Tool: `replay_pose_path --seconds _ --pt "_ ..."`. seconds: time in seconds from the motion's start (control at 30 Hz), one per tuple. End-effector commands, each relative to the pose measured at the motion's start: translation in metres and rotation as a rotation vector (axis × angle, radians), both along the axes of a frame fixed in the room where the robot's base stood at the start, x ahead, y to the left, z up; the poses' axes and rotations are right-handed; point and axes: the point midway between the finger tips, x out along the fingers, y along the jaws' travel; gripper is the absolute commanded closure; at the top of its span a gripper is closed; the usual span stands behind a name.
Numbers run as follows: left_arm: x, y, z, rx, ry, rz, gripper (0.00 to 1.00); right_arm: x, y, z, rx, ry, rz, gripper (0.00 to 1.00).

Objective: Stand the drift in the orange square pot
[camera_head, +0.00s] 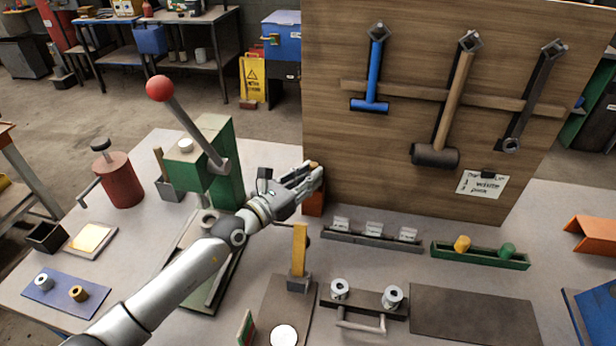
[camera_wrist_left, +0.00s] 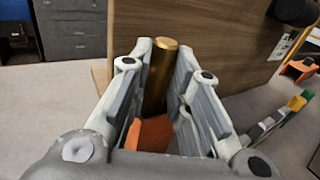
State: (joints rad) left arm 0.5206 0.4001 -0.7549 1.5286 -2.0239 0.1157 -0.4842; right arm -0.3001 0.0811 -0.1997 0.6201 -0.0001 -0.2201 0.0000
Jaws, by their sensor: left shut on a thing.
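The drift (camera_wrist_left: 160,78) is a brass-coloured round rod. In the left wrist view it stands roughly upright between the fingers of my left gripper (camera_wrist_left: 163,90), which is shut on it. In the head view my left gripper (camera_head: 312,178) is by the lower left edge of the wooden board and mostly hides the drift. The orange square pot (camera_head: 315,204) shows just below the fingertips. It also shows between the fingers in the wrist view (camera_wrist_left: 149,134), at the drift's lower end. I cannot tell whether that end is inside the pot or above it. My right gripper is out of view.
The wooden tool board (camera_head: 400,130) stands close behind the gripper. A green press (camera_head: 222,165) with a red-knobbed lever is left of it. A yellow upright bar (camera_head: 300,245) in a dark block stands in front. A grey labelled rack (camera_head: 372,239) lies to the right.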

Motion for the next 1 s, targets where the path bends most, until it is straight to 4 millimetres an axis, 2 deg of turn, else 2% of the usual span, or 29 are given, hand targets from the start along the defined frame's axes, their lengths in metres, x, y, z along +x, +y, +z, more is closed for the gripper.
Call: replay_pose_path --seconds 0.03,0.07,0.23,0.67,0.77,1.0 --pt "0.000 0.000 0.000 -0.003 -0.003 0.001 1.00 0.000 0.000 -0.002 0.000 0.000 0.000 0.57" --pt "0.000 0.000 0.001 -0.003 -0.004 0.001 0.78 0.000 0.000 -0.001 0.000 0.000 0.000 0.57" --pt "0.000 0.000 0.001 -0.002 -0.002 0.000 0.56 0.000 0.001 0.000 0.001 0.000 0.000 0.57" --pt "-0.006 0.006 -0.003 0.001 0.003 0.001 0.56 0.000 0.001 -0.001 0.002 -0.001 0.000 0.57" --pt "-0.017 0.015 -0.003 0.000 0.004 0.001 0.56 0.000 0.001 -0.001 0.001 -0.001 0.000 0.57" --pt "-0.055 0.049 -0.002 0.003 0.003 0.001 0.56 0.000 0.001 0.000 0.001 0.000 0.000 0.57"
